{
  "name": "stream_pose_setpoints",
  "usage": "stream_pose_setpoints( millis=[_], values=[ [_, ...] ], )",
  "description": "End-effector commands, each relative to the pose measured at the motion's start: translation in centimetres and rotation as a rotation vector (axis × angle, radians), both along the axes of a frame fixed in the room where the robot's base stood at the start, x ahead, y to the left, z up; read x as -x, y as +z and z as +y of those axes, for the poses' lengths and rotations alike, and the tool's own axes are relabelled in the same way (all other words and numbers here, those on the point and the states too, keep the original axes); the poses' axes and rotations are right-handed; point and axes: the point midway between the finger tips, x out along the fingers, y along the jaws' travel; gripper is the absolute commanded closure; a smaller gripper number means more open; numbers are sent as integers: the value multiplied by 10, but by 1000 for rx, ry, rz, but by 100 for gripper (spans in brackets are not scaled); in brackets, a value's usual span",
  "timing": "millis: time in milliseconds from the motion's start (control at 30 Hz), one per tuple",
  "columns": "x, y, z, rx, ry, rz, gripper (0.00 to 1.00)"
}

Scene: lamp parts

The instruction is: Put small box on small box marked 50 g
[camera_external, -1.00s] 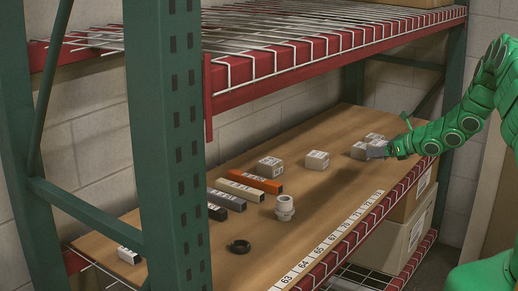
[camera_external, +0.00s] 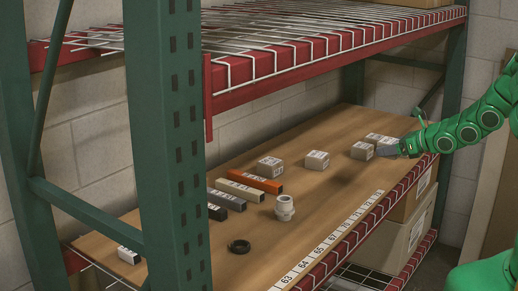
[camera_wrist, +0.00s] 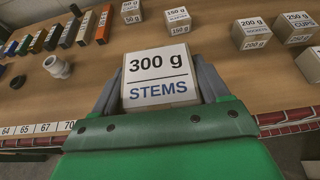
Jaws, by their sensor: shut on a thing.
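My gripper (camera_wrist: 165,95) is shut on a small box (camera_wrist: 158,75) with a white label reading "300 g STEMS"; grey fingers are on both sides of it. In the external view my gripper (camera_external: 390,150) is at the far right end of the shelf board; the held box cannot be told apart there. The box that seems marked 50 g (camera_wrist: 131,10) is at the top of the wrist view, cut by its edge. It appears to be the leftmost cardboard box (camera_external: 270,167) in the external view, well left of my gripper.
Boxes marked 150 g (camera_wrist: 178,23), 200 g (camera_wrist: 252,32) and 250 g (camera_wrist: 297,26) stand on the board. Coloured bars (camera_external: 257,181), a white fitting (camera_external: 285,207) and a black ring (camera_external: 239,246) lie left. A wire shelf (camera_external: 330,45) hangs above. The board's front is clear.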

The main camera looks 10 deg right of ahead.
Motion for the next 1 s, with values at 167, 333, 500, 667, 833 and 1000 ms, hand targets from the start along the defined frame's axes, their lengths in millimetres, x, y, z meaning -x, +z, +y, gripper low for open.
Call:
stream_pose_setpoints(
  millis=[167,333,500,667,833,1000],
  values=[
    [-25,1,24,21,44,-1,68],
    [-54,10,70,33,114,-4,68],
    [-74,23,136,27,205,-9,68],
    [-81,35,198,16,287,-9,68],
    [-79,43,248,1,354,-4,68],
    [-75,48,275,-6,389,-1,68]
  ],
)
